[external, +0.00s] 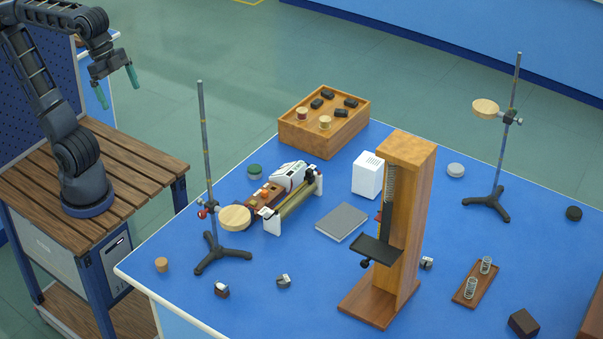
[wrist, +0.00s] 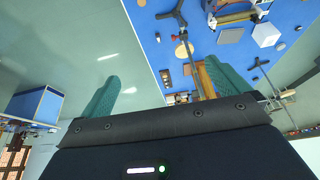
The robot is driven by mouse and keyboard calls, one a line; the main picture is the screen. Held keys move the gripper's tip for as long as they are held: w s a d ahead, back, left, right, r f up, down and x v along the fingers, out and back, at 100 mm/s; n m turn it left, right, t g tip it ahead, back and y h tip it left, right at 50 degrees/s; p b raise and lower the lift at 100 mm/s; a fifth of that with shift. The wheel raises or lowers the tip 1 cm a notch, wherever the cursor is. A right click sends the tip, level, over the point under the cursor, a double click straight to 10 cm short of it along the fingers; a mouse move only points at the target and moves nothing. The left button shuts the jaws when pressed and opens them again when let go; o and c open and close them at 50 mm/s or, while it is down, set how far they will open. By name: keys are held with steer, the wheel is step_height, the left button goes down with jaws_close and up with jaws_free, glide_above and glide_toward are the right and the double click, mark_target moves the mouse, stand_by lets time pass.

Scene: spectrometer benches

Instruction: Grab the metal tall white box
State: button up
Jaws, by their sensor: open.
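The tall white box (external: 368,176) stands upright on the blue bench, left of the tall wooden stand, with dark slots near the top of one face. A white block that looks like it shows at upper right in the wrist view (wrist: 266,34). My gripper (external: 117,86) is raised at upper left in the external view, far from the box and over the floor side of the bench. Its two teal fingers (wrist: 160,76) are apart with nothing between them.
The wooden stand (external: 422,190) rises close to the box's right. A grey book (external: 342,222) lies in front of it. A second ring stand (external: 499,160) is at right.

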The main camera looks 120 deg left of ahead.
steer(key=w+a+r, duration=0.3)
steer(key=w+a, duration=0.2)
steer(key=w, duration=0.4)
steer(key=w+a+r, duration=0.4)
steer(key=w+a, duration=0.1)
steer(key=w, duration=0.3)
steer(key=w+a+r, duration=0.3)
steer(key=w+a, duration=0.2)
steer(key=w, duration=0.4)
glide_above(370, 160)
steer(key=s, duration=0.3)
step_height(370, 160, down, 14)
steer(key=shift+n, duration=0.3)
step_height(370, 160, down, 32)
steer(key=shift+w+d+f, duration=0.15)
steer(key=shift+f, duration=0.1)
steer(key=x, duration=0.6)
steer(key=shift+s+x, duration=0.2)
steer(key=shift+x, duration=1.05)
steer(key=shift+s+x, duration=0.2)
steer(key=shift+x, duration=1.05)
steer(key=shift+f, duration=0.15)
steer(key=c, duration=1.3)
